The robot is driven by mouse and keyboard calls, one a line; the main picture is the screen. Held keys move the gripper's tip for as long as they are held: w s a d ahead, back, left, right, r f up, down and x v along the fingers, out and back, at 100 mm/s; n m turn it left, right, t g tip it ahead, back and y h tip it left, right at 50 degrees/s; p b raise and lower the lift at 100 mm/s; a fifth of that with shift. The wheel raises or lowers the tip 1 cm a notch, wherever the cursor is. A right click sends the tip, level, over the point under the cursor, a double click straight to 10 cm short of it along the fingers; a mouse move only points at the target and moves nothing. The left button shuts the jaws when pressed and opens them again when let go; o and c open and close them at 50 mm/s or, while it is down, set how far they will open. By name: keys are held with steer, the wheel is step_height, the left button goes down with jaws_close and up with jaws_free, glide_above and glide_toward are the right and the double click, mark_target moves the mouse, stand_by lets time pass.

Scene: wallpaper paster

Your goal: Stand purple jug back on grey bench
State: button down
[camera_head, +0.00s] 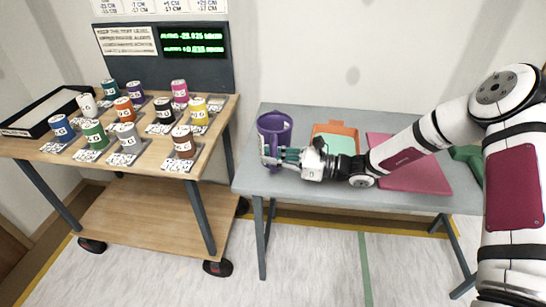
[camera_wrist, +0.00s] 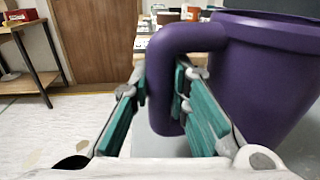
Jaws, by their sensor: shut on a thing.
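The purple jug (camera_head: 274,127) is upright at the left end of the grey bench (camera_head: 300,112) in the head view. I cannot tell whether its base rests on the bench or is just above it. In the wrist view the jug (camera_wrist: 262,85) fills the right side, with its handle towards me. My gripper (camera_head: 274,157) reaches it from the right and front. In the wrist view my gripper (camera_wrist: 165,105) has its teal-padded fingers on either side of the jug's handle, shut on it. The jug's base is hidden in the wrist view.
An orange container (camera_head: 345,129) with a light green item (camera_head: 341,145) and a pink board (camera_head: 410,178) lie on the bench to the right. A wooden cart (camera_head: 60,155) with several labelled cans stands left, across a narrow gap. A green object (camera_head: 468,158) is at the bench's right end.

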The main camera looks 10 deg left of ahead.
steer(key=shift+f, duration=0.1)
steer(key=c, duration=1.5)
jaws_free()
steer(key=shift+c, duration=0.2)
